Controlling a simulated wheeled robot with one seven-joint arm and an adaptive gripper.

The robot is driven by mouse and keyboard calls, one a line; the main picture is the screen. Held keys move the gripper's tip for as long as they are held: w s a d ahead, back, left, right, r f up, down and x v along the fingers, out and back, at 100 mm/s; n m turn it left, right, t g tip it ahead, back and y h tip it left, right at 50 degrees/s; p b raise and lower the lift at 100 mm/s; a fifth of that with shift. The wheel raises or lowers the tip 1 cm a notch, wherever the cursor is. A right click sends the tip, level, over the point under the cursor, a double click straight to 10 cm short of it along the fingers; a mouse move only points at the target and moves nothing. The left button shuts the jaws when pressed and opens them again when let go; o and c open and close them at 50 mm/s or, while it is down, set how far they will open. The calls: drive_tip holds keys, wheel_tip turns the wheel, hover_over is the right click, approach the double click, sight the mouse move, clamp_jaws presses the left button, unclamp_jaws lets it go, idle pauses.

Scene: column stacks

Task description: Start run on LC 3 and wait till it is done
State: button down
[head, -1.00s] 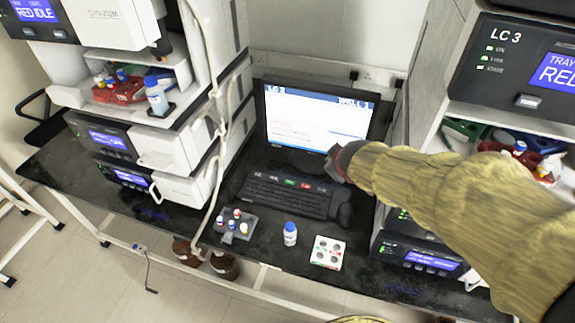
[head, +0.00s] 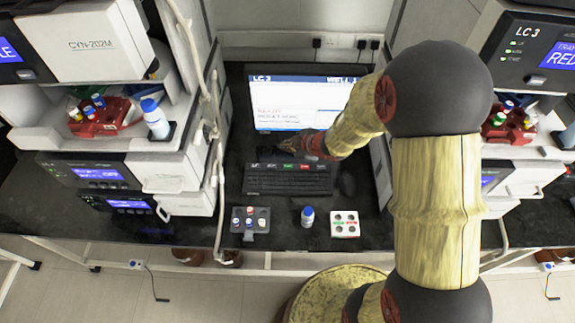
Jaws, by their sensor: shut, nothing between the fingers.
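The monitor (head: 290,95) stands at the back of the bench, its screen headed "LC 3" at left and "WELL" at right, with a few lines of small text I cannot read. The black keyboard (head: 288,182) lies in front of it, with green and red keys along its top edge. My gripper (head: 274,149) is shut and empty, reaching from the right over the far edge of the keyboard, just below the screen. I cannot tell whether it touches a key. The LC 3 instrument (head: 535,55) is at the upper right, its blue display partly cut off.
In front of the keyboard are a grey rack with vials (head: 250,222), a blue-capped bottle (head: 307,217) and a white tray with several wells (head: 345,224). An instrument stack (head: 100,120) stands at left, with tubing hanging beside it.

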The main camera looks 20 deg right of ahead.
drive_tip(key=shift+f, duration=0.1)
drive_tip(key=b, duration=0.8)
hover_over(287, 168)
wheel_tip(287, 168, down, 7)
drive_tip(key=shift+f, duration=0.8)
drive_tip(key=shift+f, duration=0.1)
idle(0.3)
drive_tip(key=shift+f+b, duration=0.3)
drive_tip(key=shift+b, duration=0.15)
drive_tip(key=shift+f, duration=0.45)
idle(0.5)
drive_tip(key=shift+r, duration=0.1)
drive_tip(key=shift+r+p, duration=0.65)
drive_tip(key=shift+r, duration=0.1)
drive_tip(key=shift+r, duration=0.1)
